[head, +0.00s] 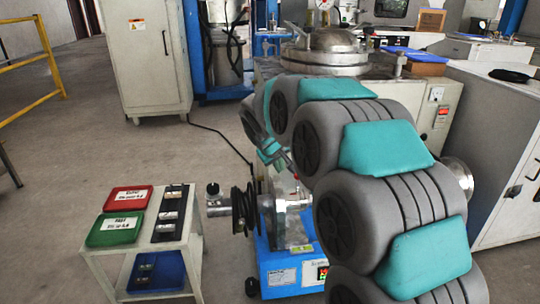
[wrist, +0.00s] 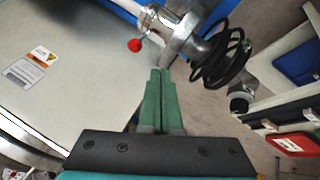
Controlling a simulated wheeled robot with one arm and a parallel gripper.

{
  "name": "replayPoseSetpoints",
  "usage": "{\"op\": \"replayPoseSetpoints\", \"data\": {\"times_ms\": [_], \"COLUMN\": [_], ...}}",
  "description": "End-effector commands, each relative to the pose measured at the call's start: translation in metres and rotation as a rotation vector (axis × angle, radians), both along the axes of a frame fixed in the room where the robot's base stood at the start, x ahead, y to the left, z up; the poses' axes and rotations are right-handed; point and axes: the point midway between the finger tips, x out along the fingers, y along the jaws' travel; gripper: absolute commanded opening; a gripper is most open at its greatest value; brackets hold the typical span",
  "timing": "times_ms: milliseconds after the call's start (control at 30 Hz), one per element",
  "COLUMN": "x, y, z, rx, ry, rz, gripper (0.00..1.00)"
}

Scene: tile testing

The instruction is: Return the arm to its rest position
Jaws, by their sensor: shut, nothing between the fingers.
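My arm rises from the lower right of the head view and arches over toward the middle, with its grey and teal links bent. My gripper shows in the wrist view (wrist: 161,72) with its two green fingers pressed together and nothing between them. In the head view the arm's far end is partly hidden behind its own links, beside the blue testing machine (head: 282,272). In the wrist view the fingertips point toward a metal machine part with a red knob (wrist: 134,45). I cannot tell how close they are to it.
A small side table (head: 104,262) at the left holds a red tray (head: 128,199), a green tray (head: 114,229), a blue bin (head: 156,271) and a dark strip with small tiles (head: 170,213). A white cabinet (head: 145,60) stands behind.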

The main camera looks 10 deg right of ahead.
Motion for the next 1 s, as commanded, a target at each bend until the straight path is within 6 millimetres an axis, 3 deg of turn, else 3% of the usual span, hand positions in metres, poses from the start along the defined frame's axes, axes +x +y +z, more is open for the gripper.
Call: {"op": "replayPoseSetpoints", "data": {"times_ms": [167, 500, 800, 900, 1000], "x": [-0.05, -0.225, -0.381, -0.422, -0.45], "y": [-0.014, -0.038, -0.031, -0.025, -0.019], "z": [0.013, 0.025, 0.026, 0.024, 0.022], "rx": [0.026, 0.126, 0.236, 0.27, 0.297], "ry": [0.067, 0.307, 0.515, 0.574, 0.615], "rz": [-0.048, -0.196, -0.317, -0.349, -0.37], "gripper": [0.0, 0.0, 0.0, 0.0, 0.0]}}
